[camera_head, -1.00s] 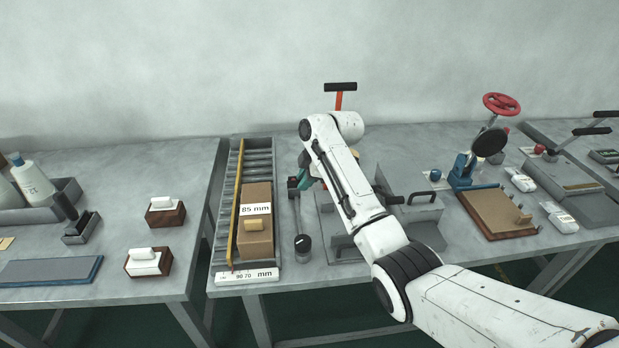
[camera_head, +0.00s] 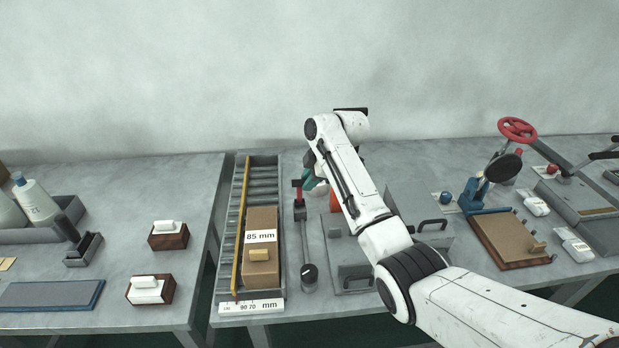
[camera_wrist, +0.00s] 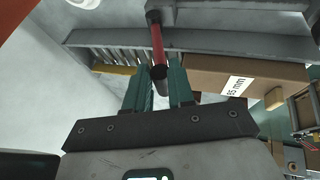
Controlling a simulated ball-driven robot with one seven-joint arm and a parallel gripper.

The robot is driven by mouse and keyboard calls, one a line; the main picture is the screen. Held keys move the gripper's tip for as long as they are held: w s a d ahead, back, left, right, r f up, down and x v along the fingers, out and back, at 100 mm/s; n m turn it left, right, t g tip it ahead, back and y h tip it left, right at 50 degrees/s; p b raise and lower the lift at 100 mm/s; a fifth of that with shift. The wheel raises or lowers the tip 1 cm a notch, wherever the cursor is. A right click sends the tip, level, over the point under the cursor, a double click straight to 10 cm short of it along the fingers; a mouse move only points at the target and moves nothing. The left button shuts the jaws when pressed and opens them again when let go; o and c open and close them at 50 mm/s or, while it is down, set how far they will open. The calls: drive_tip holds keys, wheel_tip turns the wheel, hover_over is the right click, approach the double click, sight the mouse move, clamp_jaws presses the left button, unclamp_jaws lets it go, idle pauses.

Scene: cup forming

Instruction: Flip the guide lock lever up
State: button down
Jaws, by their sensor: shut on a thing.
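The guide lock lever (camera_head: 298,193) is a short red handle beside the right wall of the roller tray, near its back. In the wrist view the lever (camera_wrist: 157,42) is a red rod with a black tip, running from a grey mount toward my gripper. My gripper (camera_head: 311,179) is just right of the lever, partly hidden by my arm. In the wrist view the teal fingers of my gripper (camera_wrist: 159,80) stand on both sides of the black tip and are shut on it. The exact contact is hard to see.
The roller tray (camera_head: 281,220) holds a brown box (camera_head: 262,222) and a yellow rule (camera_head: 240,220). A black-topped knob (camera_head: 309,272) stands in front of the lever.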

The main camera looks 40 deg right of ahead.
drive_tip(key=shift+d+f, duration=0.1)
drive_tip(key=shift+f, duration=0.1)
drive_tip(key=c, duration=1.2)
unclamp_jaws()
drive_tip(key=shift+w+d+f, duration=0.1)
drive_tip(key=shift+w+d, duration=0.05)
drive_tip(key=shift+o, duration=1.2)
drive_tip(key=shift+r, duration=0.2)
drive_tip(key=b+v, duration=0.1)
drive_tip(key=v, duration=0.9)
drive_tip(key=shift+s+r, duration=0.25)
drive_tip(key=shift+r, duration=0.05)
